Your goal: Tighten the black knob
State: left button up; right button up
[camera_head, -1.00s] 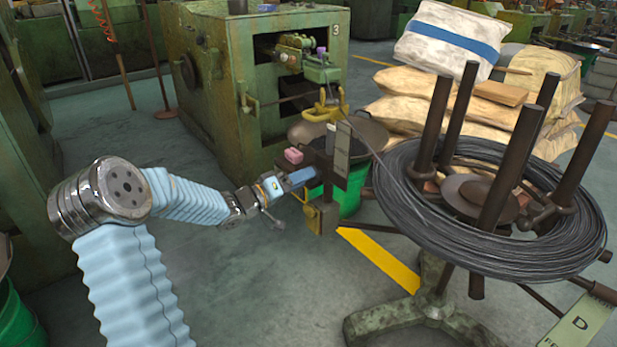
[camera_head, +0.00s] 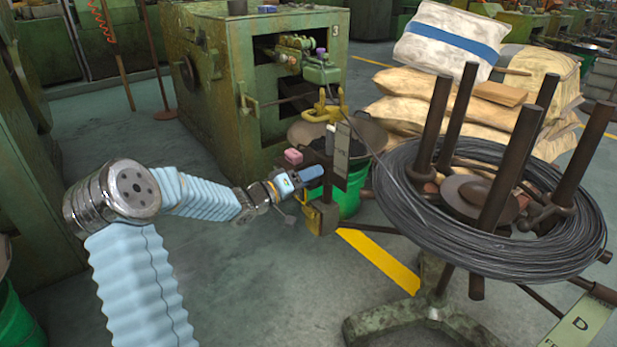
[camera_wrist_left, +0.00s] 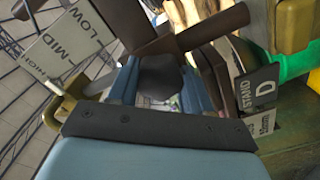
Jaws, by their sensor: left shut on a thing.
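The black knob (camera_wrist_left: 160,76) shows in the left wrist view as a dark rounded shape between the two blue fingers of my left gripper (camera_wrist_left: 163,92). The fingers are shut on it. In the head view my left gripper (camera_head: 312,173) is at the dark upright post bracket beside the wire stand, and it hides the knob there. A plate marked LOW, MID, HIGH (camera_wrist_left: 68,40) is at the upper left of the wrist view. My right gripper is in neither view.
A large coil of dark wire (camera_head: 400,205) lies on the stand with upright posts. A green machine (camera_head: 205,95) stands behind my gripper. A green bucket (camera_head: 350,203) and a brass-coloured block (camera_head: 322,218) are close to the gripper. Stacked sacks (camera_head: 405,100) are at the back right.

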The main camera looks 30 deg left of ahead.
pick_arm(q)
jog(key=shift+m, duration=0.3)
jog(key=m+b, duration=0.2)
jog(key=m, duration=0.2)
jog(key=shift+a, duration=0.1)
jog(key=m+b, duration=0.3)
jog(key=m, duration=0.2)
jog(key=m+b, duration=0.2)
jog(key=m, duration=0.1)
jog(key=shift+m+b, duration=0.3)
jog(key=shift+b, duration=0.05)
jog(key=m+b, duration=0.2)
jog(key=m, duration=0.1)
jog(key=shift+m+b, duration=0.3)
jog(key=shift+b, duration=0.1)
jog(key=shift+m+b, duration=1.5)
jog(key=shift+m, duration=0.6)
jog(key=o, duration=0.7)
jog(key=shift+o, duration=0.2)
jog(key=shift+s, duration=0.15)
